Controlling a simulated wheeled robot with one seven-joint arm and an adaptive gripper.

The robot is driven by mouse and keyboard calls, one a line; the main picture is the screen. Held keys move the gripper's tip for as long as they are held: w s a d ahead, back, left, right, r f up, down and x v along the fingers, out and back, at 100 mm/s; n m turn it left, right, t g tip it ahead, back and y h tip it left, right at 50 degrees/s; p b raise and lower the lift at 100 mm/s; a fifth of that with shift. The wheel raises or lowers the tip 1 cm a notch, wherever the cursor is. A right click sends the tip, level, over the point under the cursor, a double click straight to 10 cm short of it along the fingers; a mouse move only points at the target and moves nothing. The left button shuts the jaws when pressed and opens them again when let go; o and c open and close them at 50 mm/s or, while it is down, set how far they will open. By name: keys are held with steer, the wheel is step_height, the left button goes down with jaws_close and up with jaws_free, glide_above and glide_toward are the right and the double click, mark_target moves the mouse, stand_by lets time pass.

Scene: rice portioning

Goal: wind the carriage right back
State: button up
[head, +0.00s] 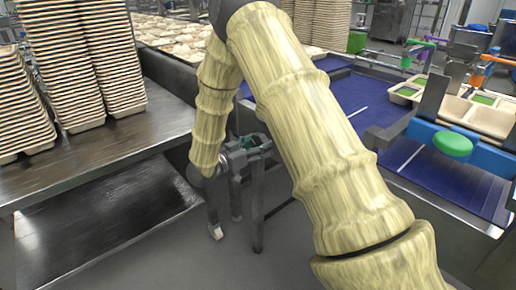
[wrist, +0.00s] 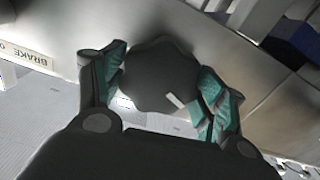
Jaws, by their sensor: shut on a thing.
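My gripper (wrist: 165,95) has its two teal-padded fingers on either side of a dark lobed knob (wrist: 158,75) in the wrist view, shut on it. The knob carries a short white pointer mark at its lower right. In the head view my gripper (head: 252,143) is low beside the blue conveyor's near end, with a bit of teal showing; the knob cannot be made out there. I cannot tell which part is the carriage or where it stands along its travel.
A label reading "BRAKE" (wrist: 27,56) is left of the knob. A lever with a pale end (head: 216,232) hangs below my arm. A steel table (head: 120,150) with tray stacks is at left. The blue conveyor (head: 440,185) with a green round pad (head: 453,143) above it is at right.

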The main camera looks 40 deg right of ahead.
steer(key=shift+m, duration=0.4)
steer(key=shift+f+m+b, duration=0.15)
steer(key=shift+m+b, duration=0.6)
steer(key=shift+m, duration=0.85)
